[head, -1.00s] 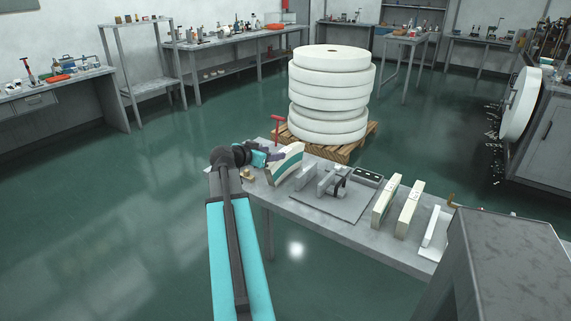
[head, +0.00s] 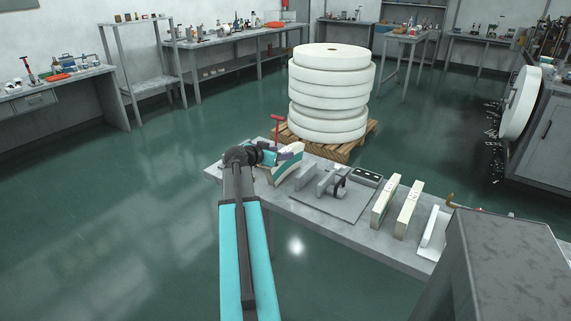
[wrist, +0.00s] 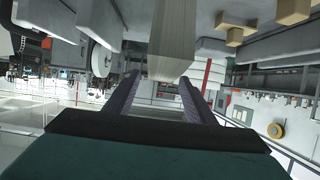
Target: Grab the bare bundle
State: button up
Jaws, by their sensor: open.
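A pale, fan-shaped bundle (head: 291,168) with a green stripe along its side stands on the near table, close to its left end. My gripper (head: 293,152) is beside its upper part in the head view, with the fingers pointing right. In the wrist view my gripper (wrist: 158,84) is open, with two purple-grey fingers apart and nothing between them. A plain grey, finely lined bundle (wrist: 174,40) hangs from the top of that view, just beyond the fingertips. Its end reaches down toward the gap. I cannot tell whether finger and bundle touch.
Grey upright blocks (head: 304,176) and a dark clamp stand on a plate right of the bundle. Two cream slabs (head: 385,202) stand farther right on the table (head: 355,236). A red-handled tool (head: 277,128) rises behind. Small tan blocks (wrist: 235,36) show in the wrist view.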

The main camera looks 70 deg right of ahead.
aim_at(285, 151)
jog(key=shift+p+x, duration=0.5)
jog(key=shift+x, duration=1.55)
jog(key=shift+a, duration=0.1)
jog(key=shift+c, duration=0.4)
grip_shut()
